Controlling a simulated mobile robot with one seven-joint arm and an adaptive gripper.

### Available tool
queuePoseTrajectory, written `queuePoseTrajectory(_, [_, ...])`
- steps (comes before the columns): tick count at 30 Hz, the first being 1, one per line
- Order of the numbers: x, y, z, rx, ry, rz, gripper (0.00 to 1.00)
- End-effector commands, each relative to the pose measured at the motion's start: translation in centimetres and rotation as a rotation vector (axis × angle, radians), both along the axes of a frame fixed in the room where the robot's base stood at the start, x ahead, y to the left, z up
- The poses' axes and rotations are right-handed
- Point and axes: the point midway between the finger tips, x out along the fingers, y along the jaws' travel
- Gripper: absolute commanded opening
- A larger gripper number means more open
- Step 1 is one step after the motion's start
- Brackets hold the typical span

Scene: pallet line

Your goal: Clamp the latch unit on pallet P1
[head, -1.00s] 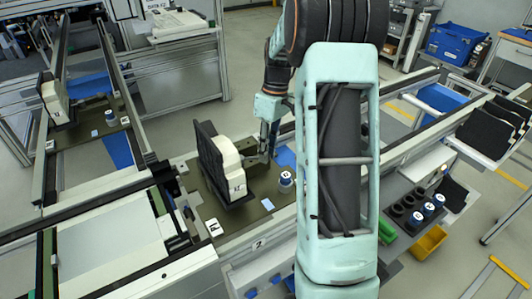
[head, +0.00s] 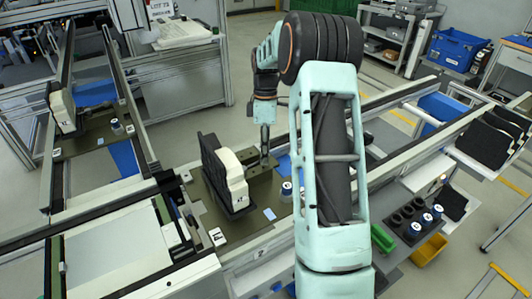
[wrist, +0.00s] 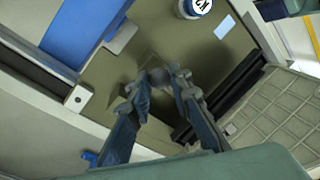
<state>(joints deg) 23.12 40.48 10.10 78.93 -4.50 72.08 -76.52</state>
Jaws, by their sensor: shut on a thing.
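Pallet P1 (head: 245,222), an olive plate, lies on the line at centre, its P1 label at the front. The latch unit (head: 234,178), a cream body against a black upright plate, stands on it. My gripper (head: 264,158) points down just right of and behind the unit. In the wrist view my gripper (wrist: 163,88) has its fingertips close together over the olive plate. It is shut on a small grey part, seemingly the clamp lever (wrist: 162,75), which is blurred and largely hidden by the fingers. The clamp's exact position cannot be told.
A similar unit (head: 63,108) stands on the left line. Black cups and cylinders (head: 408,220) fill a rack at right.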

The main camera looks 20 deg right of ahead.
Motion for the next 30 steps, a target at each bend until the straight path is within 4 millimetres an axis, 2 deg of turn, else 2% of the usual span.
queuePoseTrajectory(11, [0.3,0.0,0.2,-0.003,-0.008,0.006,0.0])
queuePoseTrajectory(12, [0.3,0.0,0.2,-0.003,-0.008,0.006,0.23])
queuePoseTrajectory(16, [0.2,0.0,0.1,-0.002,-0.006,0.005,0.36])
queuePoseTrajectory(25, [0.2,0.0,0.2,-0.002,-0.003,0.004,0.36])
queuePoseTrajectory(30, [0.6,-0.2,2.1,-0.002,-0.006,0.004,0.36])
